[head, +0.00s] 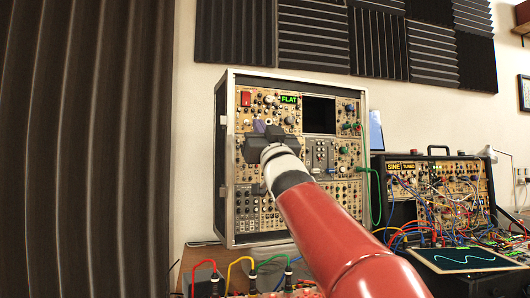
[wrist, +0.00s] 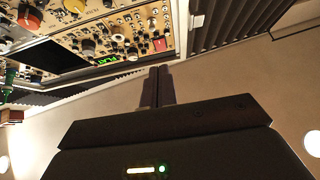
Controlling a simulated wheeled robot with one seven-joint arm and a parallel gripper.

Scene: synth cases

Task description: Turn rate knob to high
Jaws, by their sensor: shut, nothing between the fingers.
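The tall synth case (head: 230,90) stands upright with a tan front panel full of knobs. No label reading "rate" is legible, so I cannot tell which knob is the rate knob. In the wrist view a large grey knob (wrist: 88,47), an orange-red knob (wrist: 35,18) and a pale knob (wrist: 75,5) show on the panel. My gripper (head: 262,127) is in front of the upper left of the panel and hides part of it. Its two dark fingers (wrist: 157,87) are together and empty. I cannot tell whether they touch the panel.
A green "FLAT" display (head: 289,99), a red switch (head: 246,98) and a black screen (head: 319,115) are near my gripper. A second case (head: 436,168) with many patch cables stands at the right. Coloured cables (head: 240,262) loop along the front. A dark curtain (head: 85,150) fills the left.

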